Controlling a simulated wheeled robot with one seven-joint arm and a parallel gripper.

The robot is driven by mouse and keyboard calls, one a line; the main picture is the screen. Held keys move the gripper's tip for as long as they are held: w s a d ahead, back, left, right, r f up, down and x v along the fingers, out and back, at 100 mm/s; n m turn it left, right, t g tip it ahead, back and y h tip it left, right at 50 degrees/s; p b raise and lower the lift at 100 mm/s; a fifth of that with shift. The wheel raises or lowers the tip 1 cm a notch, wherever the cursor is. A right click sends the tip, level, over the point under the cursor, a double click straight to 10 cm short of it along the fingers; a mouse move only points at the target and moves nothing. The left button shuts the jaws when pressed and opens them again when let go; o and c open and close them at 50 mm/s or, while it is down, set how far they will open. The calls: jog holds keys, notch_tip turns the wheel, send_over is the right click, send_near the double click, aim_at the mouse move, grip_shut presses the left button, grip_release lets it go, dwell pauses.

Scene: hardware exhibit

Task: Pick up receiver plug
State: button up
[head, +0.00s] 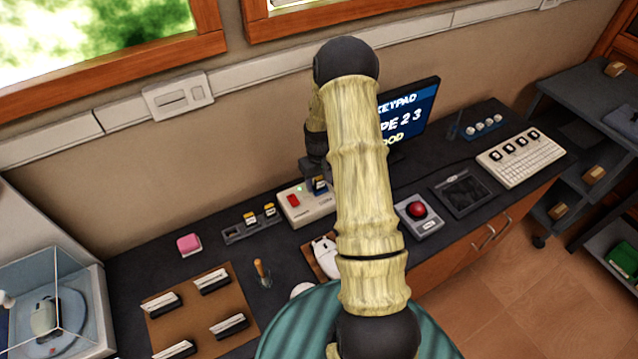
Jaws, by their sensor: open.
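My gripper (317,176), dark grey, points down at the right part of a white box (313,213) with a red switch and a small green light. A small plug with a yellowish mark (320,186) shows at the box, right under my gripper. The jaws are open, and I cannot tell whether they are around this plug or just above it. Two similar small plugs stand in a dark rack (234,237) to the left: one at its middle (250,218) and one at its right end (269,209). I cannot tell by label which is the receiver plug. My arm hides the area right of the box.
A monitor (408,112) stands behind my arm. A white mouse (325,251) lies in front of the box, partly hidden. A red button unit (417,210), a dark pad (463,191) and a keyboard (521,157) are right. A pink block (189,244) and screwdriver (262,272) are left.

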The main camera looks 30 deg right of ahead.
aim_at(319, 178)
jog(key=shift+d, duration=0.1)
jog(key=c, duration=1.1)
jog(key=shift+w, duration=0.1)
notch_tip(319, 178, up, 10)
jog(key=shift+b, duration=1.1)
